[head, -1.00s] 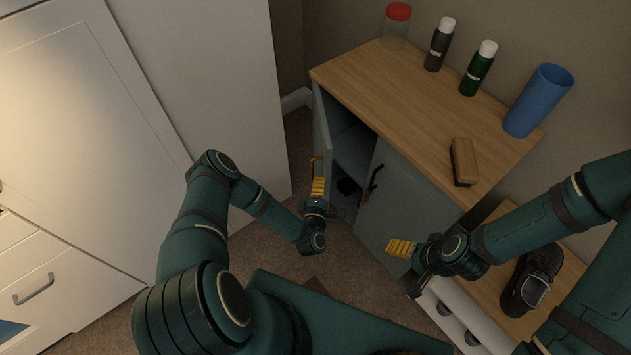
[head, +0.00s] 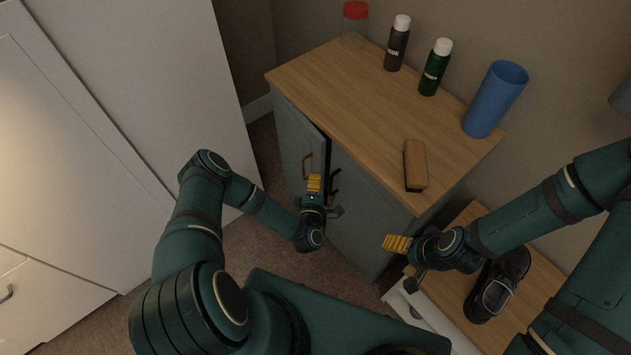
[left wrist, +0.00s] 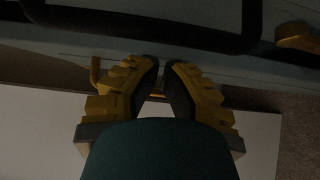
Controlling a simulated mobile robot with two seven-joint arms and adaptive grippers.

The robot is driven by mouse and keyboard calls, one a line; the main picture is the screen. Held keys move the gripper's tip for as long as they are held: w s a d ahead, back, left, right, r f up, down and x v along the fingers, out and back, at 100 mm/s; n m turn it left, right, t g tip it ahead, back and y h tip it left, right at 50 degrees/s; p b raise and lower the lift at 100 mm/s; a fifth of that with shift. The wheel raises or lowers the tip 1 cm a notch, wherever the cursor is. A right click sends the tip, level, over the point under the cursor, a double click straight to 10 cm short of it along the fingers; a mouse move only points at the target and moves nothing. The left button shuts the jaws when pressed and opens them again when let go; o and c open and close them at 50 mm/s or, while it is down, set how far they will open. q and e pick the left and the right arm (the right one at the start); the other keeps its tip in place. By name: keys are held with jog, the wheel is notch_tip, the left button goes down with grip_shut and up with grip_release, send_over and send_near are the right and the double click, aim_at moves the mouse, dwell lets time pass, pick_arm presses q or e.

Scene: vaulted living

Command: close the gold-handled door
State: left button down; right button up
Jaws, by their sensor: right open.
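The gold-handled door (head: 293,132) is the left door of the grey-blue cabinet in the head view. It stands slightly ajar, with a dark gap along its right edge. Its gold handle (head: 306,166) faces me, and part of it shows in the left wrist view (left wrist: 95,72). My left gripper (head: 314,183) is in front of the door, just below and right of the handle. In the left wrist view its yellow fingers (left wrist: 160,68) have their tips close together, with nothing seen held. I cannot tell whether it touches the door. My right gripper (head: 398,258) is open and empty, in front of the cabinet's right side.
The right cabinet door (head: 365,205) has a black handle (head: 335,183).

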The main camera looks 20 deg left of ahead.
pick_arm(q)
jog(key=shift+w+d, duration=0.15)
jog(key=shift+w, duration=0.05)
dwell(0.5)
jog(key=v, duration=1.2)
